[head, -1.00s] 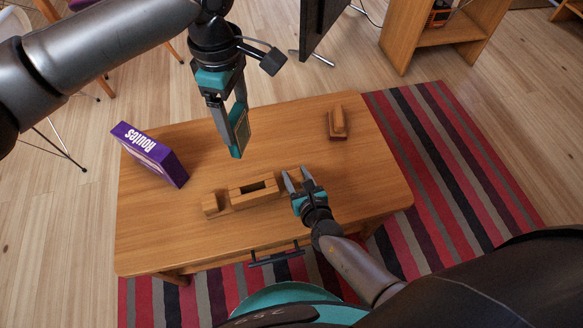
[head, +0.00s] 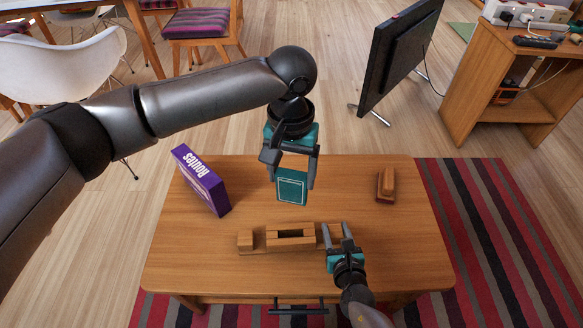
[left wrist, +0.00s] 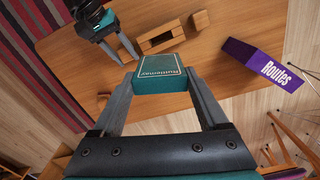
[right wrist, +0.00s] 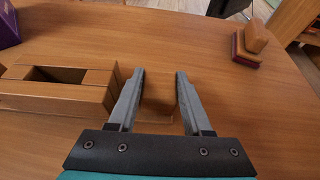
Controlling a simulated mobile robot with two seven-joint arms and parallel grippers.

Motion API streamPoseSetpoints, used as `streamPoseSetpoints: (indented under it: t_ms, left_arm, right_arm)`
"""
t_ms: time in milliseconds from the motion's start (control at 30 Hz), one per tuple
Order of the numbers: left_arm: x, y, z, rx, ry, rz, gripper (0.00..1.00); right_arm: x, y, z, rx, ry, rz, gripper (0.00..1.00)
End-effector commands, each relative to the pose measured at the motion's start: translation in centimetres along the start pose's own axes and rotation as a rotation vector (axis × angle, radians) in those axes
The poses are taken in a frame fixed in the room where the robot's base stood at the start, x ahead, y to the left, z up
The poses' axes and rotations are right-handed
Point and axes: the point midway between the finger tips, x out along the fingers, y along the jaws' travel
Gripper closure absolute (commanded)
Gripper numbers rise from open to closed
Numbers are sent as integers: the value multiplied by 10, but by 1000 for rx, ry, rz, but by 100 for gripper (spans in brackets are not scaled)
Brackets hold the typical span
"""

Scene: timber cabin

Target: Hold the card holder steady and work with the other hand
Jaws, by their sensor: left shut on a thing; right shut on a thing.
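The wooden card holder (head: 290,236) lies on the low table, with a dark open slot in its middle block and a small block at its left end. It also shows in the left wrist view (left wrist: 160,40) and right wrist view (right wrist: 85,99). My right gripper (head: 334,228) is shut on the holder's right end block (right wrist: 158,98). My left gripper (head: 293,184) is shut on a teal card box (head: 291,188), which it holds in the air behind the holder, apart from it. The box also shows between the fingers in the left wrist view (left wrist: 160,80).
A purple box marked Routes (head: 202,180) stands on the table (head: 200,270) at the left. A wooden block on a darker base (head: 386,184) stands at the back right. The table between them is mostly clear.

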Motion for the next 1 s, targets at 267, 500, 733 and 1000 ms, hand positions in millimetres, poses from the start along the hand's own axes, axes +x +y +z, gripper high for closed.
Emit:
streamPoseSetpoints:
  t_ms: [267,500,733,1000]
  left_arm:
    - [12,0,0,428,-1,1,82]
    - [23,0,0,797,-1,2,82]
    - [33,0,0,1152,0,1,82]
    - [44,0,0,1568,-1,0,82]
  right_arm:
    - [0,0,0,0,1,1,100]
    - [0,0,0,0,1,1,100]
    - [0,0,0,0,1,1,100]
    - [0,0,0,0,1,1,100]
